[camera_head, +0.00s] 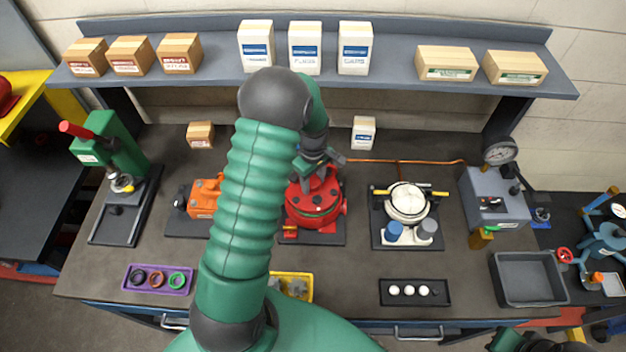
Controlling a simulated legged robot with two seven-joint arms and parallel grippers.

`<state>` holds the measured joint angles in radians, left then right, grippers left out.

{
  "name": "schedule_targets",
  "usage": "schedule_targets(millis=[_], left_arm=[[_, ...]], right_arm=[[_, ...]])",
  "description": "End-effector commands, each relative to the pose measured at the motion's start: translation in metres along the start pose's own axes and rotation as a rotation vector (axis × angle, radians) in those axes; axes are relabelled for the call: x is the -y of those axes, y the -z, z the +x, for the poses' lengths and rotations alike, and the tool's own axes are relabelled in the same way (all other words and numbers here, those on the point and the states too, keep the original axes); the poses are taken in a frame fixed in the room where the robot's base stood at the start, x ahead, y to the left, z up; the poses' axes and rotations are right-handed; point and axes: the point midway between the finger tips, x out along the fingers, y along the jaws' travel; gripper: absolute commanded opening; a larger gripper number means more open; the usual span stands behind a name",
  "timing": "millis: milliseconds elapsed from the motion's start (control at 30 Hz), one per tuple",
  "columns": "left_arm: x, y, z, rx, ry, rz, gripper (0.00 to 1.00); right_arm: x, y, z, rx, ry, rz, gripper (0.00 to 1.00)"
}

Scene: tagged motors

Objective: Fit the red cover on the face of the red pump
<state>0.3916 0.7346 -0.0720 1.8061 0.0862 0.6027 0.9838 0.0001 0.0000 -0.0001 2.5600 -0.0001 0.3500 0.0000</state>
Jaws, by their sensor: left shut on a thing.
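The red pump (318,211) stands on a dark base plate in the middle of the bench, partly hidden by my left arm. My left gripper (316,166) is directly above the pump, pointing down. It is shut on a red piece, which I take to be the red cover (318,183). The cover is at the top of the pump, mostly hidden by the gripper. I cannot tell whether it touches the pump face or sits flat. Part of my right arm shows at the bottom right edge, and its jaws are not clear.
An orange motor (204,196) stands left of the pump and a white round unit (407,202) right of it. A yellow tray (305,290), a purple ring tray (158,279) and a black tray (414,293) lie in front. A grey bin (528,279) is at right.

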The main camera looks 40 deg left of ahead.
Motion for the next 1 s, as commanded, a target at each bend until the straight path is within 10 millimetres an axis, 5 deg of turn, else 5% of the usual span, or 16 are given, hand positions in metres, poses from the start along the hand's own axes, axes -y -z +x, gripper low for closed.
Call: schedule_targets(millis=[1000], left_arm=[[-0.001, 0.001, 0.021, -0.001, -0.002, 0.0, 0.0]], right_arm=[[0.0, -0.003, 0.013, 0.0, 0.0, 0.0, 0.0]])
